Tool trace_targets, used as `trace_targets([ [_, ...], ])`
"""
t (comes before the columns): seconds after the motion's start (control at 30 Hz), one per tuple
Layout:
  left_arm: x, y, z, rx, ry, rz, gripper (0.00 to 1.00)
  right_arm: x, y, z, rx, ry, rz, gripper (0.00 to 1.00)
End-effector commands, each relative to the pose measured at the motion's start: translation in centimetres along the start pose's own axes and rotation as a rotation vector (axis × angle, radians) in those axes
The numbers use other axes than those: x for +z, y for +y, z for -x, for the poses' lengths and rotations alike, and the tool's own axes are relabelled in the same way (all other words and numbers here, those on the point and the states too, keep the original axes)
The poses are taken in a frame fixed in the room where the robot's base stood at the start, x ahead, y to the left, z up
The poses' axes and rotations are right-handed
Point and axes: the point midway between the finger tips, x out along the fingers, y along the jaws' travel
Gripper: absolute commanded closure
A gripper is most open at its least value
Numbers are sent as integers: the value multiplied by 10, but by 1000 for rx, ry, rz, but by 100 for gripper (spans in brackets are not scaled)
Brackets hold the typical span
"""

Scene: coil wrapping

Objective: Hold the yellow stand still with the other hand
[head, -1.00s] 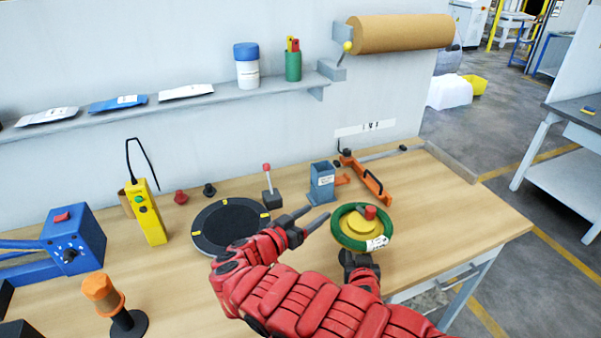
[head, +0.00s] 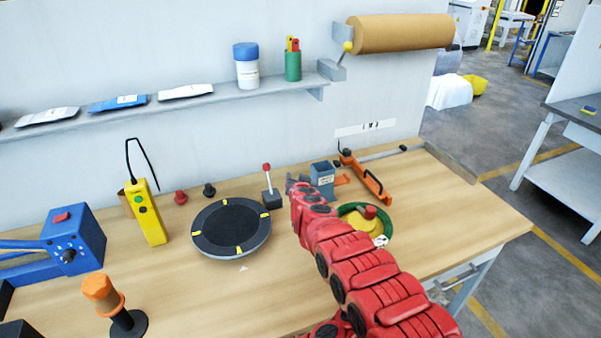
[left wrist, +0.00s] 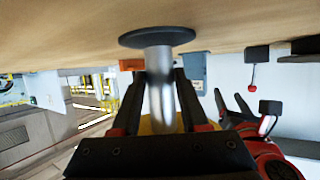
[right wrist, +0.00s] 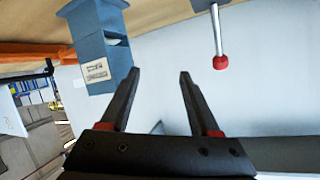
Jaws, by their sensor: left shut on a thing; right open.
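The yellow stand (head: 362,228) is on the right of the table in the head view, partly covered by my right arm. A green coil (head: 384,217) lies around its yellow top, with a red knob (head: 370,211) and a white tag (head: 381,240). In the left wrist view my left gripper (left wrist: 160,75) is shut on the stand's silver post (left wrist: 159,100), near its dark round base (left wrist: 157,37). The head view hides this gripper. My right gripper (head: 297,183) is open and empty, near the blue-grey box (head: 322,180); its jaws show in the right wrist view (right wrist: 158,76).
A red-knobbed lever (head: 267,182) stands beside the black turntable (head: 215,230). An orange clamp-like tool (head: 368,178) lies behind the stand. A yellow control box (head: 148,210) and a blue device (head: 75,240) are at left. The front middle of the table is clear.

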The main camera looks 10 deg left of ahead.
Motion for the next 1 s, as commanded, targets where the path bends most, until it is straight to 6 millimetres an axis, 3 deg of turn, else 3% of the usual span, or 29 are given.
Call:
trace_targets([
  [0.2, 0, 0, 0, 0, 1, 0, 100, -20, 1, -5, -102, 19, -17, 37],
  [0.37, 0, 0, 0, 0, 1, 0, 100, -24, 0, -6, -128, 24, -18, 37],
  [0.8, 0, 0, 0, 0, 1, 0, 100, -23, 0, -6, -121, 24, -14, 38],
  [1.0, 0, 0, 0, 0, 1, 0, 100, -7, 6, -3, 10, 31, 29, 38],
])
